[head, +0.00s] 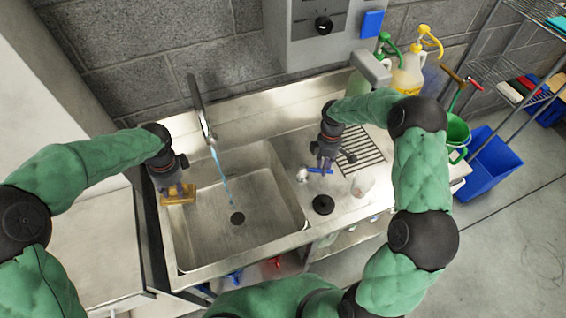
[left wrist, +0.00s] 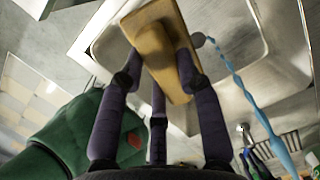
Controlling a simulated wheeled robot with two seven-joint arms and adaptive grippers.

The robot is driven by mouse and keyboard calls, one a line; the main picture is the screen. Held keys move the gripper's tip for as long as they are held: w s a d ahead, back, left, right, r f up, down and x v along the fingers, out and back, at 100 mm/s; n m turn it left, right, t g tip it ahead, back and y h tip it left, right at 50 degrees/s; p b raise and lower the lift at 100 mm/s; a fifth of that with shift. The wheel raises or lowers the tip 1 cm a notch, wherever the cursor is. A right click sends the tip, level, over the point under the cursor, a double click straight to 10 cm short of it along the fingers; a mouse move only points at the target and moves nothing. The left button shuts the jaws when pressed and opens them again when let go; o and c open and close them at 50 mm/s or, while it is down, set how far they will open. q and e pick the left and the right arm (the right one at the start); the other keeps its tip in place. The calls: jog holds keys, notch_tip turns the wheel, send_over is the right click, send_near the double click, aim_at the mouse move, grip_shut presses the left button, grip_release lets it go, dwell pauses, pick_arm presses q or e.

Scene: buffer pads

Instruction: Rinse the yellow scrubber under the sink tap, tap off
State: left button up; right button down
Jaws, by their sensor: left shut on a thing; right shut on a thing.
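The yellow scrubber (head: 178,196) is a yellow-brown block at the left edge of the sink basin (head: 262,200). My left gripper (head: 173,188) is shut on it; in the left wrist view the scrubber (left wrist: 155,40) sits between the purple fingers. The tap (head: 203,115) is running: a blue water stream (head: 222,176) falls toward the drain (head: 237,218). The stream is to the right of the scrubber and apart from it.
A black round piece (head: 322,205) and a wire rack (head: 362,150) are on the right counter. Bottles with green and yellow pumps (head: 408,75) stand behind. A blue bin (head: 488,165) is on the floor at right. The basin's middle is clear except for the stream.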

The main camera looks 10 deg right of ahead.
dwell(0.3)
jog(key=c, duration=1)
grip_release()
jog(key=shift+r, duration=0.1)
jog(key=r, duration=0.4)
jog(key=w+r, duration=0.1)
jog(key=r, duration=0.2)
jog(key=w+d+r, duration=0.1)
jog(key=r, duration=0.3)
jog(key=shift+w+r, duration=0.15)
jog(key=shift+r, duration=0.15)
